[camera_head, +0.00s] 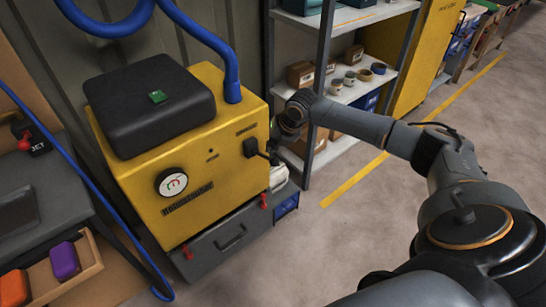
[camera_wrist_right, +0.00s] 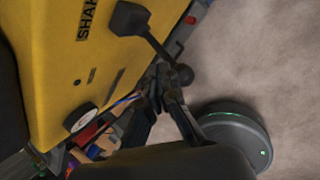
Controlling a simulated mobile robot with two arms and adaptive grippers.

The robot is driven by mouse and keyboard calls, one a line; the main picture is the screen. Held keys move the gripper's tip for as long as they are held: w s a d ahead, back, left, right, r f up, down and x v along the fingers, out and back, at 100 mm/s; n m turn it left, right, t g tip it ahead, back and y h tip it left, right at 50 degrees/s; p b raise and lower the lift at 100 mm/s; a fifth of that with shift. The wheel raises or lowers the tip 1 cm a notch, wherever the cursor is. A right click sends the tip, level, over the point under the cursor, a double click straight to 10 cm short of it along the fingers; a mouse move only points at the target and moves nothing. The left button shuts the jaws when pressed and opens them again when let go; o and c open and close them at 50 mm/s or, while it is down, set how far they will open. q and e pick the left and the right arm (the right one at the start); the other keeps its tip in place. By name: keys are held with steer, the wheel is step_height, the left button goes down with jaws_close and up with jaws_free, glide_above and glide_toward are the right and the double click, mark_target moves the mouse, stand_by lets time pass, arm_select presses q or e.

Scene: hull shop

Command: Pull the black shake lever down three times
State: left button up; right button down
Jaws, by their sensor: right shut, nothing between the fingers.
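The black shake lever (camera_head: 254,148) sticks out from a square black mount on the right part of the yellow machine's front (camera_head: 200,180). In the right wrist view the lever (camera_wrist_right: 155,45) ends in a round black knob, below the letters "SHA". My right gripper (camera_wrist_right: 160,78) is shut and empty, with its fingertips close beside the knob. I cannot tell whether they touch it. In the head view the right gripper (camera_head: 279,142) is small and dark beside the lever's end, partly hidden by its own wrist. My left gripper is not in view.
A white gauge (camera_head: 171,182) is on the machine's front. A grey drawer (camera_head: 230,238) with red latches sits below. Shelves (camera_head: 345,95) with boxes and tape rolls stand to the right. A dark bench (camera_head: 60,205) is at the left.

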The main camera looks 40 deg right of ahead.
mark_target(278, 163)
steer(key=shift+f, duration=0.1)
steer(key=shift+s+f, duration=0.15)
steer(key=shift+f, duration=0.1)
steer(key=shift+s+d+f+b, duration=0.1)
steer(key=shift+s+f+b, duration=0.2)
steer(key=shift+f, duration=0.65)
steer(key=shift+s+a+f+b, duration=0.15)
steer(key=shift+s+f, duration=0.25)
steer(key=shift+f, duration=0.5)
steer(key=shift+s+d+f+b, duration=0.2)
steer(key=shift+s+f, duration=0.15)
steer(key=shift+f, duration=0.6)
stand_by(2.4)
steer(key=shift+r, duration=0.1)
stand_by(0.4)
steer(key=shift+w+r+p, duration=0.35)
steer(key=shift+r+p, duration=0.4)
steer(key=shift+r, duration=0.2)
steer(key=shift+w+r+p, duration=0.4)
steer(key=shift+r+p, duration=0.35)
steer(key=shift+r, duration=0.15)
steer(key=shift+w+r+p, duration=0.35)
steer(key=shift+r+p, duration=0.4)
steer(key=shift+r, duration=0.2)
steer(key=shift+w+r, duration=0.1)
steer(key=shift+r, duration=0.15)
